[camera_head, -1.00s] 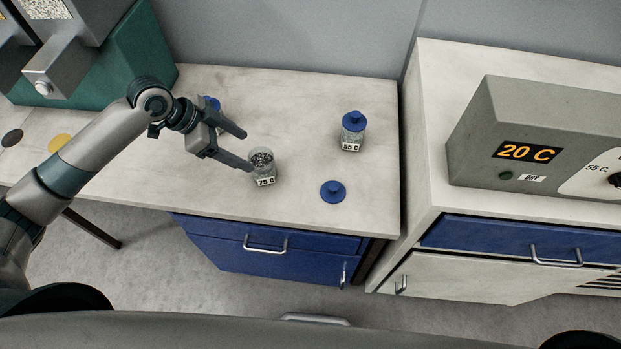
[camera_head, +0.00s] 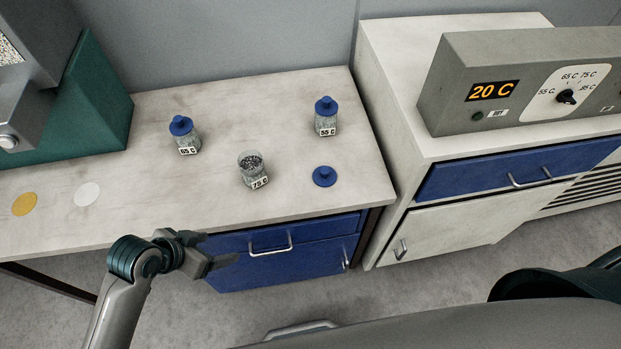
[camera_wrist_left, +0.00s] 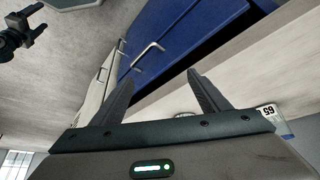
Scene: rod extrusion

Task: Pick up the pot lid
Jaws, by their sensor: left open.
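A loose blue pot lid (camera_head: 325,177) with a round knob lies flat on the bench, near its front right corner. Left of it stands an uncovered clear pot labelled 75 C (camera_head: 252,168), with dark granules inside. My left gripper (camera_head: 220,250) is open and empty, in front of the bench's front edge, lower left of the lid and apart from it. Its two spread fingers also show in the left wrist view (camera_wrist_left: 163,85), with nothing between them. Part of what looks like my right gripper (camera_wrist_left: 28,28) shows at that view's top left, too dark to read its jaws.
Lidded pots labelled 65 C (camera_head: 184,136) and 55 C (camera_head: 326,118) stand farther back. A grey 20 C unit (camera_head: 505,85) stands on the right cabinet. Bench around the loose lid is clear.

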